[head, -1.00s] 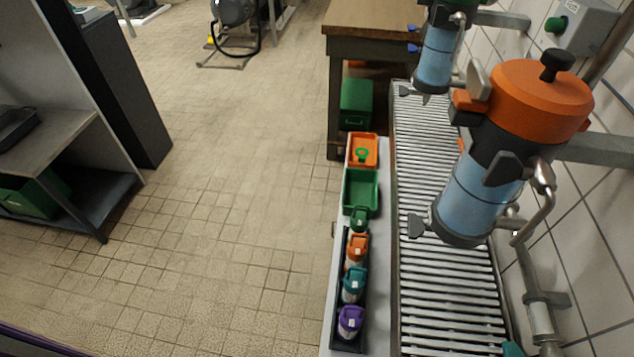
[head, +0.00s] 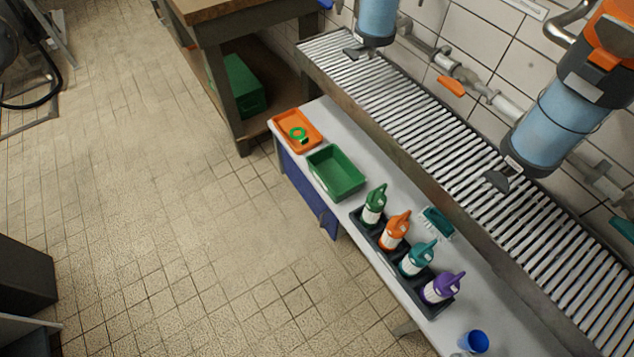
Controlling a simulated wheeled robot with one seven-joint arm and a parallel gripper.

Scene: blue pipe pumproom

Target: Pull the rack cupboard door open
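My gripper is not in the head view. No cupboard door can be made out for certain. A dark grey box-like unit (head: 24,278) stands at the lower left edge, cut off by the frame, with a piece of grey shelf (head: 28,330) in front of it. I cannot tell whether it is the rack cupboard, and no handle shows on it. A blue panel (head: 308,190) hangs below the long light bench (head: 375,177); I cannot tell whether it is a door.
On the bench are an orange tray (head: 284,122), a green bin (head: 337,172), a black caddy (head: 431,305) of spray bottles, a brush (head: 437,222) and a blue cup (head: 473,342). A slatted drain (head: 430,130) runs behind. The tiled floor (head: 190,230) is clear.

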